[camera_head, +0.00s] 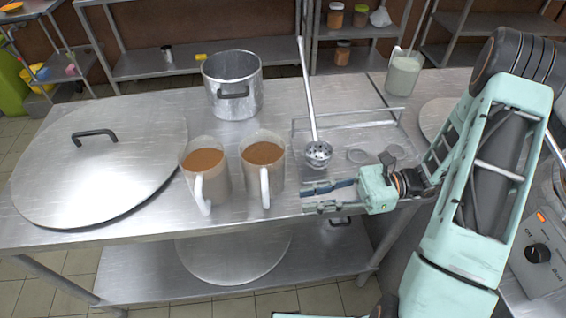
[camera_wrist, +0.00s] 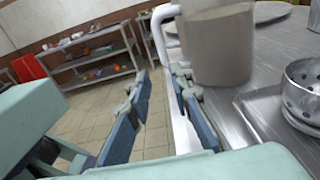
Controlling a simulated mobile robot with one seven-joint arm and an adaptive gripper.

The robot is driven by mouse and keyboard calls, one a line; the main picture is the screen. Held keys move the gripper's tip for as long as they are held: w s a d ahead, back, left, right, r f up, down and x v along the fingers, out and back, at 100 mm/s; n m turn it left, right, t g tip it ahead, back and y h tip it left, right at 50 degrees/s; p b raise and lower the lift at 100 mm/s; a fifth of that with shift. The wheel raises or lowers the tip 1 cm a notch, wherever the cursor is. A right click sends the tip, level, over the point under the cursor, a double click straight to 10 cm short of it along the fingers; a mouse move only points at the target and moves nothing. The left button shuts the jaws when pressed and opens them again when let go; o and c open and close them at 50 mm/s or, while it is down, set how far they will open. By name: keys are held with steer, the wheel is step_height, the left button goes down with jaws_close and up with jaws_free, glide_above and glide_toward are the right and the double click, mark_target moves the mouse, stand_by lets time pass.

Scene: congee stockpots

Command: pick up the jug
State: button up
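Two clear jugs of brown liquid stand side by side on the steel table, the left jug (camera_head: 207,180) and the right jug (camera_head: 263,170). Each has a white handle facing the table's front edge. My gripper (camera_head: 308,197) is to the right of the right jug, pointing left at it, fingers spread and empty. In the wrist view my gripper (camera_wrist: 159,84) is open, and a jug (camera_wrist: 218,50) with its white handle (camera_wrist: 163,38) is just beyond the right fingertip. The fingertips look apart from the handle.
A large round lid (camera_head: 95,165) covers the table's left. A metal pot (camera_head: 233,88) stands behind the jugs. A perforated ladle (camera_head: 318,152) rests on a tray right of the jugs, near my gripper. A pale-filled container (camera_head: 403,73) stands at back right.

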mark_target(266, 204)
steer(key=shift+w+r+t+y, duration=0.2)
steer(key=shift+t+y, duration=0.1)
steer(key=shift+y, duration=0.1)
steer(key=shift+a+m, duration=0.2)
steer(key=shift+m, duration=0.1)
steer(key=a, duration=0.4)
steer(key=shift+s+a, duration=0.35)
steer(key=shift+s+a+f, duration=0.1)
steer(key=shift+s+a, duration=0.1)
steer(key=shift+a, duration=0.7)
steer(key=shift+s+a+f, duration=0.1)
steer(key=shift+s+a, duration=0.1)
steer(key=shift+a, duration=0.7)
steer(key=shift+s+a+f, duration=0.1)
steer(key=shift+s+a, duration=0.1)
steer(key=shift+a, duration=0.7)
steer(key=shift+c, duration=0.2)
jaws_close()
steer(key=shift+r, duration=0.15)
